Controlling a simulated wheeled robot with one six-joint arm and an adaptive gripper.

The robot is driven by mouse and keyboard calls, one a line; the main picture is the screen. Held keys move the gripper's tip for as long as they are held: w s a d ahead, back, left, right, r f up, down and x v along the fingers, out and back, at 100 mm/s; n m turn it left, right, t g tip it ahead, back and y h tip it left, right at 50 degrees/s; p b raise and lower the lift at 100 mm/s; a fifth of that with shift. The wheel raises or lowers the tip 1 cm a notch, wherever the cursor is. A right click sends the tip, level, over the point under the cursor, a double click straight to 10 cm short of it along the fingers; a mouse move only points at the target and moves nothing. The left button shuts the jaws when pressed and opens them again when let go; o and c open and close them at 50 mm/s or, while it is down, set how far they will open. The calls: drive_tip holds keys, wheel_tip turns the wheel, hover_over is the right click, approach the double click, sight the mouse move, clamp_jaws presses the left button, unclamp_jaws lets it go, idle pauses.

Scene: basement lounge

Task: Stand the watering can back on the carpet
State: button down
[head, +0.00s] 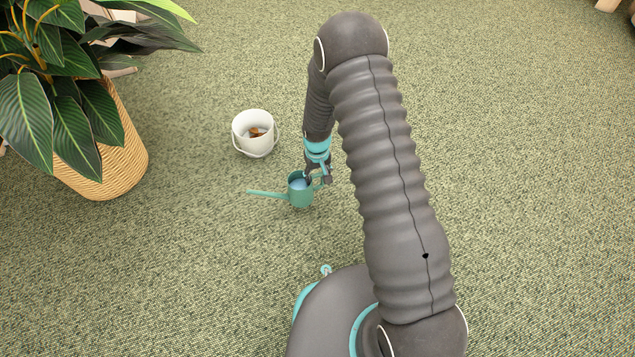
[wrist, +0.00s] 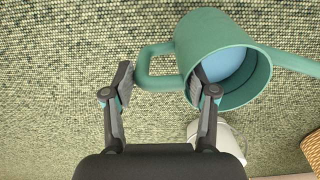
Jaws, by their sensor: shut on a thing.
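The green watering can (head: 299,194) is roughly upright in the head view, its long spout pointing left and its handle side toward my gripper (head: 322,176). In the wrist view the can (wrist: 205,35) shows its open top with a pale blue inside. My gripper (wrist: 164,88) is shut on the can at its handle side. One finger is against the outside of the handle loop, and the other overlaps the can's rim. The can's base is not clear, so I cannot tell whether it touches the carpet (head: 205,270).
A white bucket (head: 243,141) with orange-brown bits inside stands just behind and left of the can. A leafy plant in a wicker basket (head: 122,150) stands at the left. The carpet in front and left of the can is clear.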

drive_tip(key=shift+w+a+f, duration=0.1)
drive_tip(key=shift+w+f, duration=0.2)
drive_tip(key=shift+w, duration=0.05)
drive_tip(key=shift+f+b, duration=0.3)
drive_tip(key=shift+f, duration=1.55)
drive_tip(key=shift+f, duration=0.15)
drive_tip(key=shift+c, duration=1.7)
unclamp_jaws()
